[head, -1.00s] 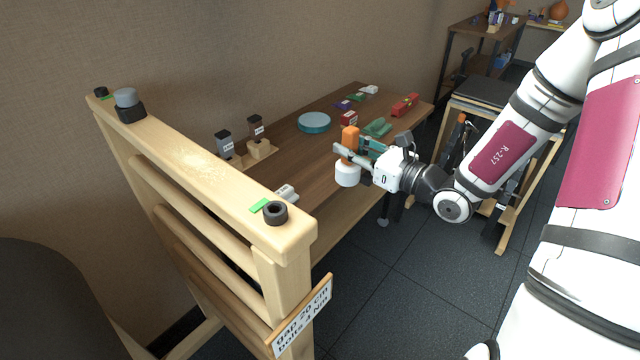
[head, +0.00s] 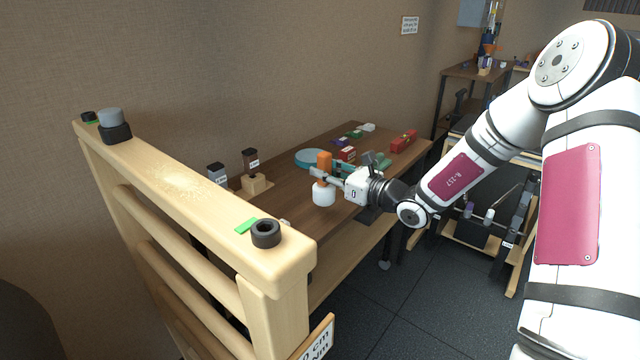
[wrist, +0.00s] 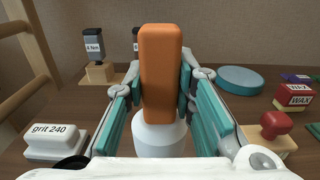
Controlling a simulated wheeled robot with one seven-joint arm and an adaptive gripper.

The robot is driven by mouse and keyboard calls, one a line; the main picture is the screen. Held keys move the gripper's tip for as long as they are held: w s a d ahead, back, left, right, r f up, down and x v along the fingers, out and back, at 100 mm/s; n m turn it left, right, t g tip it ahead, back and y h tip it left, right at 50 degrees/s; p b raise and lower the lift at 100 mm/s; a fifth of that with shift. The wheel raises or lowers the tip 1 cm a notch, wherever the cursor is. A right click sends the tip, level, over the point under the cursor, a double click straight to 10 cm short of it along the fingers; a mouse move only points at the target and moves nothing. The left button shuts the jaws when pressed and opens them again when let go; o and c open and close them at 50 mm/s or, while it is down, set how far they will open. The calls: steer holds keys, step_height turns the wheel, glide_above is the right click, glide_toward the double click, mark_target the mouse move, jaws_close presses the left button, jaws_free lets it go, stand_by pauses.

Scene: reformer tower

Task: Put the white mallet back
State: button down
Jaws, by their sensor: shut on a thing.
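The white mallet has a white round head (head: 323,194) and an orange handle (head: 324,160). It hangs upright, head down, above the brown bench. My gripper (head: 326,174) is shut on it. In the wrist view the teal-padded fingers of my gripper (wrist: 162,92) stand on both sides of the orange handle (wrist: 161,60), and the white head (wrist: 160,137) shows below, partly hidden by the gripper body. The mallet's resting place cannot be made out for certain.
The wooden bench (head: 290,213) holds a teal disc (wrist: 240,80), a grit 240 block (wrist: 55,142), a red-knobbed stamp (wrist: 271,128) and a red level (head: 403,141). A pale wooden frame (head: 200,190) stands close at left. A tool rack (head: 470,235) stands right of the bench.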

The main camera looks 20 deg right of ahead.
steer(key=shift+w+a, duration=0.15)
steer(key=shift+w, duration=0.55)
steer(key=shift+w+a, duration=0.1)
steer(key=shift+w, duration=0.6)
step_height(320, 180, down, 4)
steer(key=shift+r+b, duration=0.15)
steer(key=shift+b, duration=0.9)
steer(key=c, duration=1.3)
jaws_free()
steer(key=shift+c, duration=0.2)
steer(key=shift+s+d, duration=0.2)
steer(key=shift+d, duration=0.05)
steer(key=p+v, duration=0.2)
steer(key=v, duration=0.9)
steer(key=shift+s+p, duration=0.25)
steer(key=shift+p, duration=0.1)
